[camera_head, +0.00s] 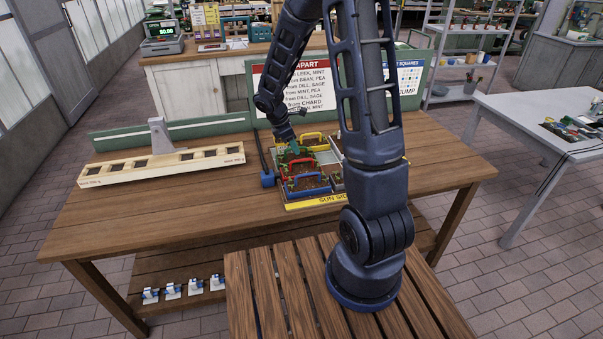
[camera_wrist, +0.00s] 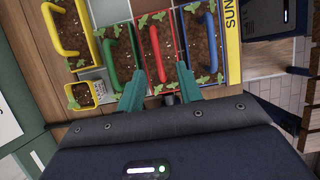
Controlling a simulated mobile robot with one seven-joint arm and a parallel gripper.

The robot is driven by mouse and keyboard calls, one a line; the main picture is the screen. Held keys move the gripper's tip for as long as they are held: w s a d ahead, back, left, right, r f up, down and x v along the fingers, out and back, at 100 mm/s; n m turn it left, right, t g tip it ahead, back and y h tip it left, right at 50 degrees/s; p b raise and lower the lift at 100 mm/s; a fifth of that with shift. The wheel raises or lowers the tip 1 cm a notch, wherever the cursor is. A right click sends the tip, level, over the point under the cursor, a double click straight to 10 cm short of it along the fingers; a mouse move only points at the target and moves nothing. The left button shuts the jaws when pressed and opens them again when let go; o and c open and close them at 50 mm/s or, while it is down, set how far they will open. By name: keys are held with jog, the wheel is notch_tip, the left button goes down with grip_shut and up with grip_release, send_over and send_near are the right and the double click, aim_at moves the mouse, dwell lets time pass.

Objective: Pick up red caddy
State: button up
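The red caddy (camera_head: 303,182) sits in the tray on the wooden table, between a green and a blue caddy. In the wrist view its red handle (camera_wrist: 156,55) stands over soil with green seedlings. My gripper (camera_wrist: 160,76) has two teal fingers spread apart, one on each side of the red handle in the picture. They look open and empty; whether they are level with the handle I cannot tell. In the head view my gripper (camera_head: 294,147) is over the tray, hiding part of the green caddy.
The blue caddy (camera_wrist: 200,45), green caddy (camera_wrist: 112,62) and yellow caddy (camera_wrist: 66,32) stand close beside it. A small yellow pot (camera_wrist: 80,95) is in the tray. A wooden rack (camera_head: 160,167) stands left on the table. A sign board (camera_head: 300,85) stands behind.

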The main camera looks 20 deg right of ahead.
aim_at(301, 160)
jog(key=shift+w+x, duration=0.1)
jog(key=shift+x, duration=2.1)
jog(key=shift+w+x, duration=0.15)
jog(key=shift+x, duration=2.05)
jog(key=shift+a, duration=0.1)
grip_shut()
